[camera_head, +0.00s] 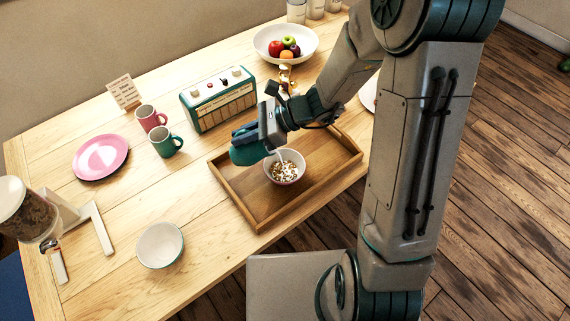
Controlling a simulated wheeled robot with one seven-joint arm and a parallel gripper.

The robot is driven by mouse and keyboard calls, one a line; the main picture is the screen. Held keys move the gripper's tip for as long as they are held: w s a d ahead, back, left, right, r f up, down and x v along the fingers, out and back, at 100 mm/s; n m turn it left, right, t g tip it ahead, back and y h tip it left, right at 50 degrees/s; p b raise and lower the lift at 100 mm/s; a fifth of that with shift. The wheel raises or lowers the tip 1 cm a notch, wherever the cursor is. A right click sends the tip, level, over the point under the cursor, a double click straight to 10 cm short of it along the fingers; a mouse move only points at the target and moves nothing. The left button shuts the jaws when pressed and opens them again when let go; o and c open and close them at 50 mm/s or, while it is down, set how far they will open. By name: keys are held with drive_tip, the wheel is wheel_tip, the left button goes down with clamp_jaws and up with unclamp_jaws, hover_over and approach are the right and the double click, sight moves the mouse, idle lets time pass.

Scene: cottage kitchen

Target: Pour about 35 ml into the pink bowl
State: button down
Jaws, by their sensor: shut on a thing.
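A bowl (299,177) stands in the wooden tray. Its inside is white, its outer side looks pinkish, and it holds brown cereal pieces with white liquid. My gripper (264,136) is shut on a green jug (247,154), above and to the left of this bowl. The jug is tilted, and a thin white stream seems to run from its lip down into the bowl. The fingers and much of the jug are partly hidden by the hand. The liquid level in the jug cannot be seen.
The tray (259,217) has raised walls. A radio (218,100), red mug (150,118), green mug (165,142), pink plate (100,157), second bowl (160,246) and cereal dispenser (28,212) stand to the left. A fruit bowl (264,47) is behind.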

sight(233, 150)
drive_tip(key=shift+a+r, duration=0.1)
drive_tip(key=shift+a, duration=0.05)
drive_tip(key=p, duration=0.2)
drive_tip(key=a+r+h+p, duration=0.1)
drive_tip(key=p, duration=0.1)
drive_tip(key=shift+s+r+h, duration=0.15)
drive_tip(key=shift+r+h, duration=0.15)
drive_tip(key=shift+s+a+f+h, duration=0.15)
drive_tip(key=shift+a+f+h, duration=0.3)
drive_tip(key=shift+f+h, duration=0.3)
drive_tip(key=shift+a+r+h+p, duration=0.15)
drive_tip(key=shift+a+h+p, duration=0.15)
drive_tip(key=shift+p, duration=0.85)
drive_tip(key=shift+a+h+p, duration=0.1)
drive_tip(key=shift+h+p, duration=0.25)
drive_tip(key=shift+p, duration=0.2)
drive_tip(key=shift+f, duration=0.35)
drive_tip(key=shift+r+h+p, duration=0.3)
drive_tip(key=shift+h+p, duration=0.1)
drive_tip(key=shift+p, duration=0.2)
drive_tip(key=shift+s+a+f+h+p, duration=0.15)
drive_tip(key=shift+a+f+h+p, duration=0.65)
drive_tip(key=shift+p, duration=1)
